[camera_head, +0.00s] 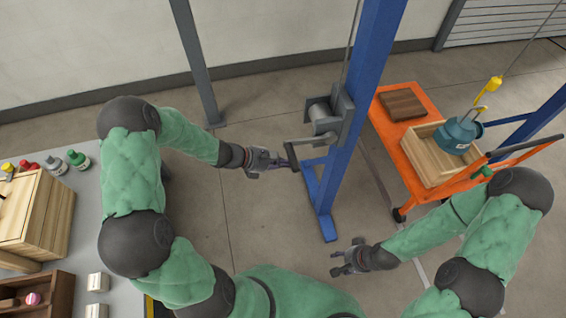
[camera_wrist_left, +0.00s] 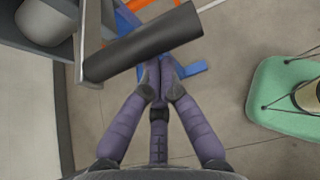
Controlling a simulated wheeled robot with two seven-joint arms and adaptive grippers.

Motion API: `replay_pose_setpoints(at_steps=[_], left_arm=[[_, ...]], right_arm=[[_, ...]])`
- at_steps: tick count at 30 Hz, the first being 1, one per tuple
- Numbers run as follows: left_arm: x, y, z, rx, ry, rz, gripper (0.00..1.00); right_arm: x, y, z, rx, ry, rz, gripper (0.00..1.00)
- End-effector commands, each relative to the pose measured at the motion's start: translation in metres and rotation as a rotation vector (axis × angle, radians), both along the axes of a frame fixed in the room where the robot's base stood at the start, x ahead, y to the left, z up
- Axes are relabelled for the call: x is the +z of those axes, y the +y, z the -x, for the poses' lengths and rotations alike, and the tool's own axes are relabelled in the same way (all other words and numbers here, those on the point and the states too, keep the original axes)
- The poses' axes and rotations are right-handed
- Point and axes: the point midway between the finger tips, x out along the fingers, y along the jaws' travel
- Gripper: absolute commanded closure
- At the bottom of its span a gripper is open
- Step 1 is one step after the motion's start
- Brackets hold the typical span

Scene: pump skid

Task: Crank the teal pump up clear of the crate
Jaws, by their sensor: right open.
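The teal pump (camera_head: 456,136) sits at the wooden crate (camera_head: 427,158), its lower part hidden by the crate walls. A yellow hook (camera_head: 481,111) and cable are above it. The grey winch (camera_head: 327,114) on the blue post has a crank arm (camera_head: 307,142) with a dark handle (camera_head: 292,156). My left gripper (camera_head: 286,164) is at this handle. In the left wrist view the black handle (camera_wrist_left: 145,42) crosses in front of the converging purple fingertips (camera_wrist_left: 161,78), hiding whether they clasp it. My right gripper (camera_head: 341,262) is open and empty, low and apart from the cart.
The crate stands on an orange cart (camera_head: 397,143) beside a brown board (camera_head: 402,104). The blue post (camera_head: 368,60) rises between my left gripper and the cart. A grey bench (camera_head: 84,205) with boxes and bottles is at left. The floor between is clear.

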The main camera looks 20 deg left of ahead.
Motion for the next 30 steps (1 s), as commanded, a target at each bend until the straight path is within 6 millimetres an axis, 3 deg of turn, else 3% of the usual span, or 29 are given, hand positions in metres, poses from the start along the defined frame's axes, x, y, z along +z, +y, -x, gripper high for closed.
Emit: replay_pose_setpoints(at_steps=[7, 15, 21, 30], left_arm=[[-0.009, 0.001, 0.000, -0.003, 0.000, 0.001, 1.00], [-0.046, 0.011, -0.002, -0.008, 0.000, 0.002, 1.00], [-0.008, 0.042, 0.018, -0.003, -0.002, -0.002, 1.00], [0.017, 0.071, 0.039, -0.006, 0.000, 0.000, 1.00]], right_arm=[[-0.007, 0.000, 0.000, 0.000, 0.000, 0.000, 0.49], [-0.036, 0.000, 0.000, 0.000, 0.000, 0.000, 0.49], [-0.021, 0.000, 0.000, 0.000, -0.001, 0.000, 0.49], [-0.016, 0.000, 0.000, 0.000, 0.000, 0.000, 0.49]])
